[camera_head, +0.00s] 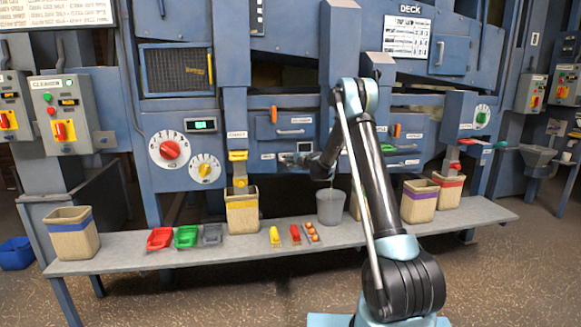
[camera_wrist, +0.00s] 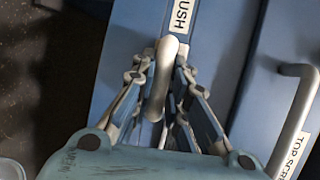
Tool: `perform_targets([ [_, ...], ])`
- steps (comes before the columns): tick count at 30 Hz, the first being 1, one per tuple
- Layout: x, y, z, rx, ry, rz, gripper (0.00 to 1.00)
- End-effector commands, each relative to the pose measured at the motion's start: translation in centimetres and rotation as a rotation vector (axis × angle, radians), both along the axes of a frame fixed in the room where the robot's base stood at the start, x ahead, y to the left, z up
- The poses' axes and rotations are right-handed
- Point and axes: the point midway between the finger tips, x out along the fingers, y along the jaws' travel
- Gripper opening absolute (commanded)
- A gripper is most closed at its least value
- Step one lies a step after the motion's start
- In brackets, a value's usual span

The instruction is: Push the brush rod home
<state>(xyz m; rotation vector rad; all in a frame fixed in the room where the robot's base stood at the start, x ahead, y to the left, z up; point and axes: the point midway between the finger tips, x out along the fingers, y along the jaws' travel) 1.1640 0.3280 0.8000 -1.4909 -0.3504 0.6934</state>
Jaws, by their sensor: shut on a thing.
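The brush rod's pale rounded handle (camera_wrist: 168,50) shows in the wrist view, below a label (camera_wrist: 183,12) of which only the letters "USH" are visible. My gripper (camera_wrist: 162,75) has its fingers closed on both sides of this handle. The handle stands in front of a blue panel. How far the rod sticks out cannot be told. In the head view my gripper (camera_head: 290,159) is at the machine front, left of my forearm, and the rod is too small to make out.
A grey drawer handle (camera_wrist: 298,105) is close on the right in the wrist view. Below, a long grey bench (camera_head: 350,236) carries bins, a grey bucket (camera_head: 330,206), coloured scoops and small items. A panel with a red knob (camera_head: 170,150) is to the left.

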Motion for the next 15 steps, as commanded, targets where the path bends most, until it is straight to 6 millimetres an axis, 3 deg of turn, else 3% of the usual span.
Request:
perform_targets([
  [1,0.19,0.68,-0.22,-0.004,0.001,0.011,0.00],
  [15,0.99,1.14,-0.15,-0.003,0.001,0.011,0.00],
])
